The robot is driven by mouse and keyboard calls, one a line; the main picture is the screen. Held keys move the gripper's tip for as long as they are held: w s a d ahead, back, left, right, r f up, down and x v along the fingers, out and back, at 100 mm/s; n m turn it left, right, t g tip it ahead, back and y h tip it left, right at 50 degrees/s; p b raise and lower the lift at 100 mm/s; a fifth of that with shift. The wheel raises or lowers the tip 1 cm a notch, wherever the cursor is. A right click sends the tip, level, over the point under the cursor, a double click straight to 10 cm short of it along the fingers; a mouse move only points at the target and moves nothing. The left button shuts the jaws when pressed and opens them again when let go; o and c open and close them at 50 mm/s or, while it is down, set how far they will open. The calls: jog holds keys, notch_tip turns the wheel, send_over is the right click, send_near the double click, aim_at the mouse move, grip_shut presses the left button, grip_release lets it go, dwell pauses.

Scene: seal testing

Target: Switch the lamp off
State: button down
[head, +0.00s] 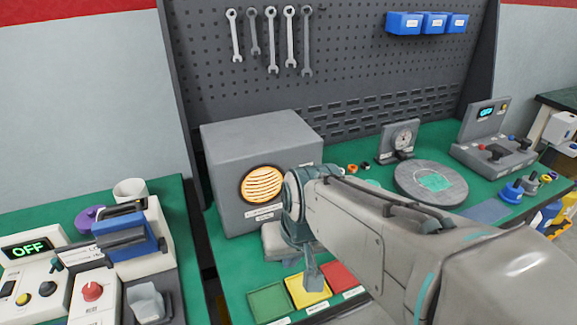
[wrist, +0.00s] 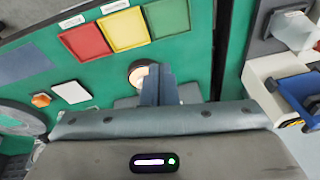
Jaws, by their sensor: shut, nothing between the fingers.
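A grey box (head: 225,185) on the green bench has a round, glowing orange striped window (head: 263,184) in its front, with an unreadable label below. In the wrist view a round, pale lit disc with a brownish rim (wrist: 135,72) shows just left of my fingertips, partly hidden by them; I cannot tell whether it is the same light or which is the lamp. My gripper (head: 313,283) is shut and empty, pointing down beside the yellow tray, in front of the box. Its fingers also show in the wrist view (wrist: 158,75). I cannot tell whether they touch anything.
Green (head: 268,303), yellow (head: 306,291) and red (head: 341,276) trays lie at the bench front. A white device with an OFF display (head: 30,249) and a red-knobbed unit (head: 92,291) stand left. A round grey plate (head: 431,184) lies right.

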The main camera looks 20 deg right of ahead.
jog(key=w+d+r+m+t+b, duration=0.1)
jog(key=w+d+m+t+b, duration=0.5)
jog(key=w+d+m, duration=0.6)
jog(key=d+m+t, duration=0.1)
jog(key=d+m, duration=0.3)
jog(key=shift+r, duration=0.3)
jog(key=shift+w+f, duration=0.1)
jog(key=shift+w, duration=0.05)
jog(key=w+r+b+x, duration=0.1)
jog(key=r+x, duration=0.1)
jog(key=x, duration=1)
jog(key=shift+w, duration=0.65)
